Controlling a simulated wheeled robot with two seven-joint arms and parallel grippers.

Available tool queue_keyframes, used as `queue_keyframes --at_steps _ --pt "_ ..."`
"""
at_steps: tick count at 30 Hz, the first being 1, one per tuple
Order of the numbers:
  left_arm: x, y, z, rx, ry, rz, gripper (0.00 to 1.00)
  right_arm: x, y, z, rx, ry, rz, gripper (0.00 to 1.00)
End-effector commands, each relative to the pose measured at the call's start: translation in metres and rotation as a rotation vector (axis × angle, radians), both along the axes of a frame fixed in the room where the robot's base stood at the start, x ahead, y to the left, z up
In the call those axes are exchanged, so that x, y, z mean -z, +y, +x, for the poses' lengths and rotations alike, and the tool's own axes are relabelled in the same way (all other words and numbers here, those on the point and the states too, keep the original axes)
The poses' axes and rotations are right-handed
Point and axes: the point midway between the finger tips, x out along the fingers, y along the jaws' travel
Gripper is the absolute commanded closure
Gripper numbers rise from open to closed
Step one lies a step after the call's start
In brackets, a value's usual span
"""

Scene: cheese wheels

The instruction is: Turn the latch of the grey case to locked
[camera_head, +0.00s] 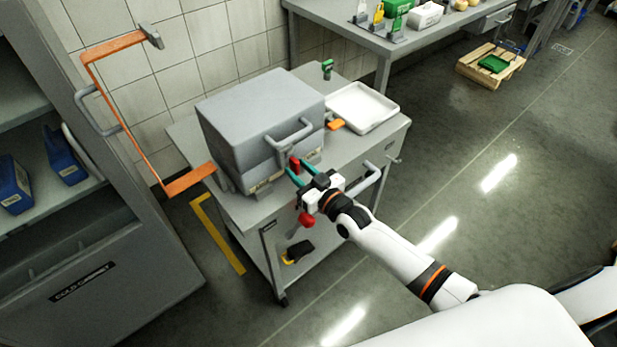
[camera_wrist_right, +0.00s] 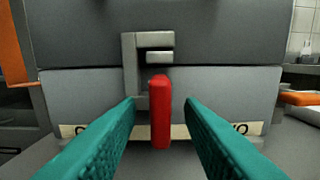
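The grey case (camera_head: 250,112) stands closed on a grey trolley, with a bar handle (camera_head: 289,133) on its front. Its red latch (camera_head: 295,164) is on the front face. In the right wrist view the red latch (camera_wrist_right: 160,110) hangs vertically below a grey bracket (camera_wrist_right: 130,65), in front of a pale label strip (camera_wrist_right: 228,130) whose lettering is mostly hidden. My right gripper (camera_head: 294,173) is at the case front. Its teal fingers stand open on either side of the latch (camera_wrist_right: 159,102), with a gap on both sides. My left gripper is not in view.
A white tray (camera_head: 361,106), an orange object (camera_head: 336,124) and a small green item (camera_head: 327,68) share the trolley top (camera_head: 240,207). Open floor (camera_head: 480,215) lies to the right.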

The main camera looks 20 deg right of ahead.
Motion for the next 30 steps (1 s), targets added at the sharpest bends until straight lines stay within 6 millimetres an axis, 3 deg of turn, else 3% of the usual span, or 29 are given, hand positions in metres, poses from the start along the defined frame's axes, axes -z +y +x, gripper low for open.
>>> queue_keyframes --at_steps 16,21,30 --pt "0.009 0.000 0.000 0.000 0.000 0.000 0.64 0.002 -0.034 -0.094 0.000 0.004 -0.001 0.65" --pt "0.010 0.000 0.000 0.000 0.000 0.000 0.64 0.001 -0.040 -0.108 0.000 0.002 -0.002 0.65" --pt "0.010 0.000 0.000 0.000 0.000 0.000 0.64 0.000 -0.041 -0.110 0.000 0.001 0.000 0.65"
